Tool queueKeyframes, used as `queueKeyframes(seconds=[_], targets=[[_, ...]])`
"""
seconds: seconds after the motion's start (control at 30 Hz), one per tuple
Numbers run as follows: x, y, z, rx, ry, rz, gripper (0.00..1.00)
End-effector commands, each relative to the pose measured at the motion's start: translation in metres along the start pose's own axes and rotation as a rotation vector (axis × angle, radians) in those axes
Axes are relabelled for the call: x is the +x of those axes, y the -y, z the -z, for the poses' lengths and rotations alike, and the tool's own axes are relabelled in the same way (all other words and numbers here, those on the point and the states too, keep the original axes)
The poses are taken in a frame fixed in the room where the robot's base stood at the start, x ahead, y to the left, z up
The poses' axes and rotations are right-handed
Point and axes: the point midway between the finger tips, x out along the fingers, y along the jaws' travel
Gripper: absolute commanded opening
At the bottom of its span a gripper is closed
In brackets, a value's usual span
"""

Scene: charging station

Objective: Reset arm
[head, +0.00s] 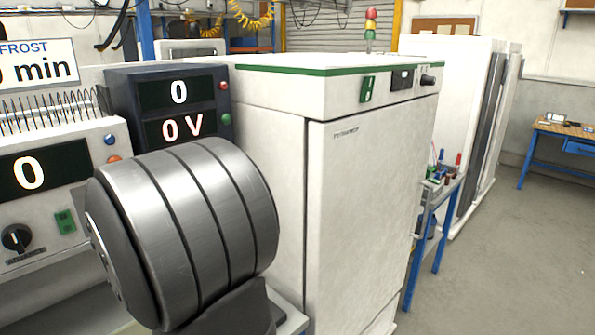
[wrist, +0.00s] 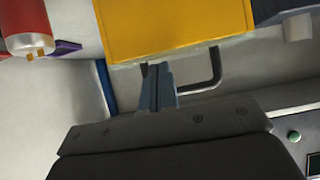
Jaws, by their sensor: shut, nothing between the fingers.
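The fingertips overlap the lower edge of a yellow box (wrist: 170,30) in the picture. A dark bent handle (wrist: 214,72) shows just right of the fingers. I cannot tell whether the fingers touch either of them. The gripper is not visible in the head view.
A red and white cylinder (wrist: 28,25) shows at the wrist view's top left. In the head view, a white cabinet (head: 365,210) stands at centre, with a black display unit (head: 165,80) reading 0 V to its left. Clear floor (head: 500,270) lies at right.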

Motion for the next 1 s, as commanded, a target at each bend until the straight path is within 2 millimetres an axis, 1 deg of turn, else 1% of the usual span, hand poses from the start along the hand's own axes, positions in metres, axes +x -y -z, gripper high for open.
queueKeyframes(seconds=[0.17,0.27,0.7,1.0], targets=[[-0.002,0.0,0.0,0.0,0.0,0.0,0.0],[-0.008,0.0,0.0,0.0,-0.001,0.0,0.0],[-0.046,0.0,0.0,0.0,-0.003,0.0,0.0],[-0.07,0.0,0.001,-0.001,-0.003,0.0,0.0]])
